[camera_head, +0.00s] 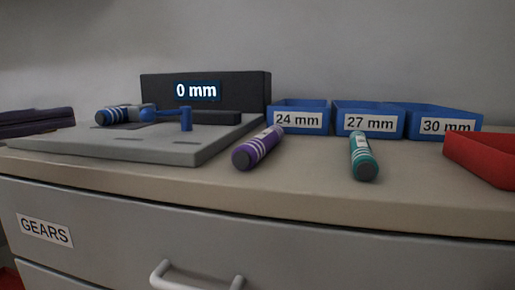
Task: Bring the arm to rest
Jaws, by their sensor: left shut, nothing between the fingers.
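No gripper of mine shows clearly in the head view. A blue cartridge with white bands (113,115) lies on the grey measuring board (190,148), beside a blue slider with an upright post (186,119). Behind it a dark display block (255,92) reads "0 mm". A purple cartridge with white bands (258,148) lies on the worktop just right of the board, its dark end facing me. A teal cartridge with white bands (362,157) lies farther right, its dark end also facing me.
Three blue bins stand at the back, labelled 24 mm (298,121), 27 mm (370,123) and 30 mm (447,126). A red tray (484,158) is at the right edge, a dark purple object (35,121) at the left. Below the worktop edge is a "GEARS" drawer (110,230) with a handle.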

